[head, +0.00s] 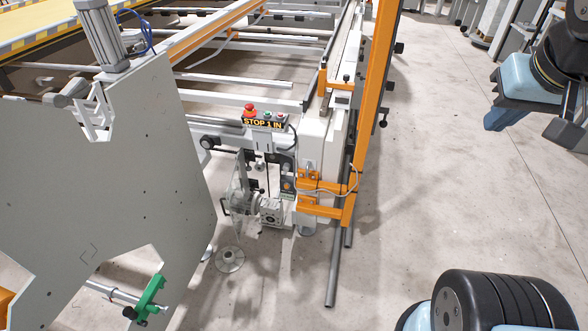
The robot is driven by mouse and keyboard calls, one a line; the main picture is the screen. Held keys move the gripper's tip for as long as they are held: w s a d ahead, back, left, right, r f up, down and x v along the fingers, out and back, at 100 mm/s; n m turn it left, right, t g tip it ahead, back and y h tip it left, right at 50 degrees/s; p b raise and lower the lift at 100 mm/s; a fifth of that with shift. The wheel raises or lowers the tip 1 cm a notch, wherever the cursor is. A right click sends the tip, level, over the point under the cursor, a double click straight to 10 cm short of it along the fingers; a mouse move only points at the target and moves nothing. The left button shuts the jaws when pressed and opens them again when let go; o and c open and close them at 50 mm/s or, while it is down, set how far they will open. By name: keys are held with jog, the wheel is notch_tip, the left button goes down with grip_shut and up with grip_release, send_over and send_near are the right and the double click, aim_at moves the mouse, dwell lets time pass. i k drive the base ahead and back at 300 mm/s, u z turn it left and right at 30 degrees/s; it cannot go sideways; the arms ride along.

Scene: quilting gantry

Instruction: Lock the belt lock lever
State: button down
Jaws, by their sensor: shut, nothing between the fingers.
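I cannot tell for sure which part is the belt lock lever. A green lever-like part (148,300) sits on a metal rod (108,291) at the lower left, beside the big grey side plate (110,190). Its upper end leans to the right. A small machine unit with a clear disc-like guard (240,190) and a grey gearbox (271,211) stands low at the middle of the frame.
A control box (265,122) reading "STOP 1 IN" with a red button (250,111) is above the unit. An orange post (376,80) and bracket (325,208) stand to its right. A round foot (229,259) is on the floor.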

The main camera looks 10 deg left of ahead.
aim_at(262, 190)
jog(key=u, duration=0.7)
jog(key=i, duration=0.1)
jog(key=z, duration=2.15)
jog(key=k, duration=1.55)
jog(key=u, duration=2.75)
jog(key=k, duration=0.1)
jog(key=z, duration=0.65)
jog(key=i, duration=0.75)
jog(key=u, duration=0.05)
